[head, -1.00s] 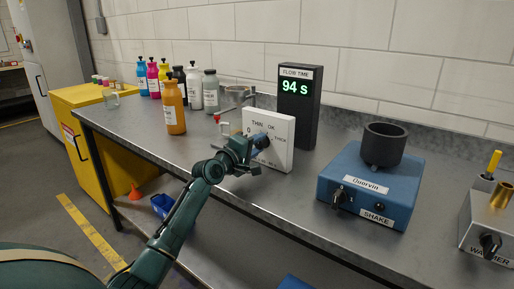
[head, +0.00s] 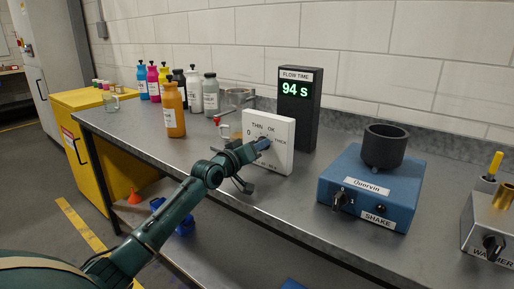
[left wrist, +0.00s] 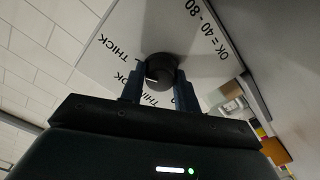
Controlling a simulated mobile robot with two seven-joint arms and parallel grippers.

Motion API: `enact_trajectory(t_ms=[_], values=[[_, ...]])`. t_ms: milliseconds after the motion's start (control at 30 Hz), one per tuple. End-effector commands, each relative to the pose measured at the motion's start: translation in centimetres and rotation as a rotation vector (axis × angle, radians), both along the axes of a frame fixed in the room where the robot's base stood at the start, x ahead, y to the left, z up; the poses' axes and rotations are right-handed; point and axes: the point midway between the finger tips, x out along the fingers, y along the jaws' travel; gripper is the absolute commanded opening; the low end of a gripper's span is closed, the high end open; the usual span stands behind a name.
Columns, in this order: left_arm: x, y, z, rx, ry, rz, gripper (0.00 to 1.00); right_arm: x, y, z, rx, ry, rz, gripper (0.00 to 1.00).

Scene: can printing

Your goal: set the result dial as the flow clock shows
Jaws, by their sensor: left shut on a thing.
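The flow clock (head: 299,103) is a tall dark box reading "94 s" in green, at the back of the bench in the head view. In front of it stands the white result panel (head: 282,158), lettered THIN, OK and THICK. It also fills the upper middle of the left wrist view (left wrist: 160,25), with "OK = 40 - 80" printed on it. My left gripper (head: 262,144) is at the panel's face, shut on the dark round result dial (left wrist: 162,66). A white mark shows on the dial's lower left in the wrist view; its exact setting is unclear. My right gripper is out of view.
Several colored bottles (head: 174,112) stand left of the panel, with a glass cup nearby. The blue shaker (head: 370,187) with a dark cup and the warmer (head: 488,225) stand to the right. The bench front between panel and shaker is clear.

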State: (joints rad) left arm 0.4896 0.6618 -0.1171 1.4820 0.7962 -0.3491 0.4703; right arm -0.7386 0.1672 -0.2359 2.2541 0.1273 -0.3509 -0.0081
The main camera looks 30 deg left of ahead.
Motion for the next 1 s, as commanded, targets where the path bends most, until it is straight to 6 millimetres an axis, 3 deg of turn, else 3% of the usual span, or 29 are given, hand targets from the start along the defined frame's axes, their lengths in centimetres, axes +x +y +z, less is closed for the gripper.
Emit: enact_trajectory(t_ms=[667, 700, 1000], values=[[0.0, 0.0, -0.09, 0.072, -0.003, 0.001, 0.09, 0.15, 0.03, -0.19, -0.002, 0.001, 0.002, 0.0], [0.0, 0.0, -0.09, 0.072, -0.003, 0.001, 0.32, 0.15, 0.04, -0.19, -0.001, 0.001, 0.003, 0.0], [0.0, 0.0, -0.04, 0.069, -0.004, 0.0, 0.53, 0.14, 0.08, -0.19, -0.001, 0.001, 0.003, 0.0]])
